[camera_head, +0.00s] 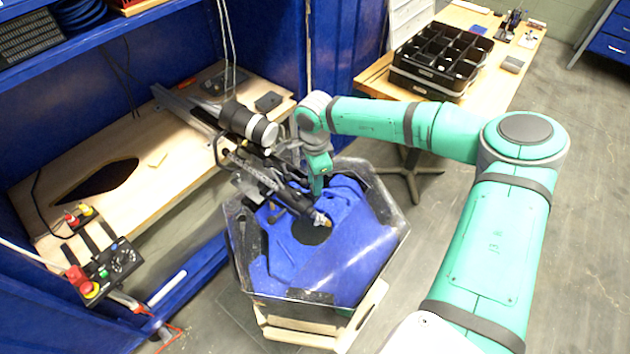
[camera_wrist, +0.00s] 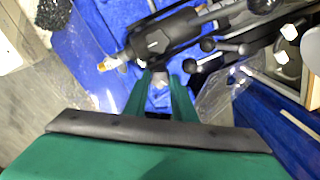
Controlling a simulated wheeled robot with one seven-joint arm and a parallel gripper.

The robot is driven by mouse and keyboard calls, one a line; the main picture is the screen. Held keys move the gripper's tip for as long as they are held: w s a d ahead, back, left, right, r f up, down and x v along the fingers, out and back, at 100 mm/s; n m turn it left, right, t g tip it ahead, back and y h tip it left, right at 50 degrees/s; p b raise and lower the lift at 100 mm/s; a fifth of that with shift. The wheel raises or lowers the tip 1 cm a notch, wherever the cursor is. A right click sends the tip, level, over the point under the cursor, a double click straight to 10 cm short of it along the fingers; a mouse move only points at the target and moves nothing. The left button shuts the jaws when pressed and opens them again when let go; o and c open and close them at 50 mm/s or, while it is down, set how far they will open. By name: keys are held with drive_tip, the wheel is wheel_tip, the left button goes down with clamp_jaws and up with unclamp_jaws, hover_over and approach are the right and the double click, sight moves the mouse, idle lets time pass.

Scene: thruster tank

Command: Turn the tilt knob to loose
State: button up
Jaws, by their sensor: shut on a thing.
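My gripper (camera_head: 317,188) points down over the blue-lined tank, beside the dark clamp mount (camera_head: 262,172) that carries the black thruster motor. In the wrist view, the two green fingers of my gripper (camera_wrist: 160,80) close on a small part just below the black thruster body (camera_wrist: 163,36). I take this part for the tilt knob; the fingers mostly hide it, so its setting cannot be read. Black ball-ended levers (camera_wrist: 208,44) stand close to the right of the fingertips. In the head view, the thruster's brass-coloured tip (camera_head: 322,220) points down toward the tank's round dark opening.
The hexagonal tank (camera_head: 385,250) with clear rim stands on a pale wooden base. A control box (camera_head: 112,262) with a red button is at lower left. A wooden bench (camera_head: 150,195) lies left. Black bins (camera_head: 440,58) sit on a table behind. Floor at right is clear.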

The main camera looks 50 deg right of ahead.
drive_tip(key=shift+d, duration=0.1)
drive_tip(key=o, duration=1)
drive_tip(key=shift+o, duration=0.2)
drive_tip(key=shift+r, duration=0.15)
wheel_tip(320, 180, up, 11)
drive_tip(key=shift+f, duration=0.2)
